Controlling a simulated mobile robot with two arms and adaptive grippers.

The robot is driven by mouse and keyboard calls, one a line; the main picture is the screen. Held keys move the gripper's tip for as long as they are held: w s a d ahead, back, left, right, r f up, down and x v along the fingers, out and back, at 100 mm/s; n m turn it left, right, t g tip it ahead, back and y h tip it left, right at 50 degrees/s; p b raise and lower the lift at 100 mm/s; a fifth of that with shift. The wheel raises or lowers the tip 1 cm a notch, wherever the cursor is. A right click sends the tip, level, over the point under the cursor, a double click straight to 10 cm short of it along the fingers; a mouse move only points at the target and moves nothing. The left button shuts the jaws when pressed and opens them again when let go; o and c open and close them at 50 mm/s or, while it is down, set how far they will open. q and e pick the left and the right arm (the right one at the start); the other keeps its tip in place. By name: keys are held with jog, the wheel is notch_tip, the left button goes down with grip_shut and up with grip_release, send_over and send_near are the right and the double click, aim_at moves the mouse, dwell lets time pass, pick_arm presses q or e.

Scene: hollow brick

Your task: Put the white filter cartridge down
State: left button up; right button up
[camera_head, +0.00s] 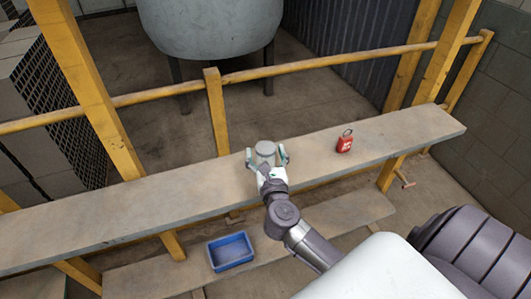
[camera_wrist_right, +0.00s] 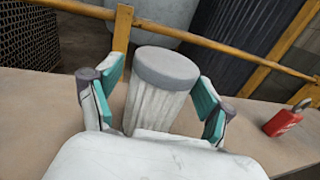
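The white filter cartridge (camera_head: 265,150) is a pale ribbed cylinder with a grey cap. It appears to stand upright on the upper wooden plank (camera_head: 130,207), near its middle; its base is hidden by my gripper. My right gripper (camera_head: 267,158) is around it, with one finger on each side. In the right wrist view the cartridge (camera_wrist_right: 161,90) stands between the teal finger pads of the gripper (camera_wrist_right: 160,95), and the fingers are spread with small gaps beside it. My left gripper is not in view.
A red padlock-like tag (camera_head: 345,143) sits on the plank to the right, also seen in the wrist view (camera_wrist_right: 283,122). A blue bin (camera_head: 230,252) rests on the lower plank. A yellow rail (camera_head: 330,66) and posts run behind. A grey tank (camera_head: 210,25) stands farther back.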

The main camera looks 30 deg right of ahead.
jog(key=shift+r, duration=0.2)
jog(key=b+v, duration=0.3)
jog(key=v, duration=0.8)
jog(key=w+a+f+n+y, duration=0.1)
jog(key=a+f+n+y, duration=0.1)
jog(key=f+n, duration=0.55)
jog(key=a+f+n+y, duration=0.2)
jog(key=a+f+n, duration=0.1)
jog(key=f+n, duration=0.45)
jog(key=s+a+f+n+g+y, duration=0.2)
jog(key=s+f+n+g, duration=0.15)
jog(key=f+n, duration=0.55)
jog(key=s+a+f+n+g+y, duration=0.1)
jog(key=s+f+n+g+y, duration=0.25)
jog(key=f, duration=1.05)
jog(key=s+d+f+n+g, duration=0.1)
jog(key=s+f+n+g, duration=0.1)
jog(key=s+f+n, duration=0.3)
jog(key=s+d+f+n+g+h, duration=0.1)
jog(key=s+f+n+g, duration=0.2)
jog(key=s, duration=1.1)
jog(key=s+d+f+n+g+h, duration=0.1)
jog(key=s+f+n+g, duration=0.2)
jog(key=s+f+n, duration=0.5)
notch_tip(320, 180, down, 2)
jog(key=shift+s+d+f, duration=0.1)
jog(key=shift+s+d, duration=0.2)
jog(key=shift+s, duration=0.5)
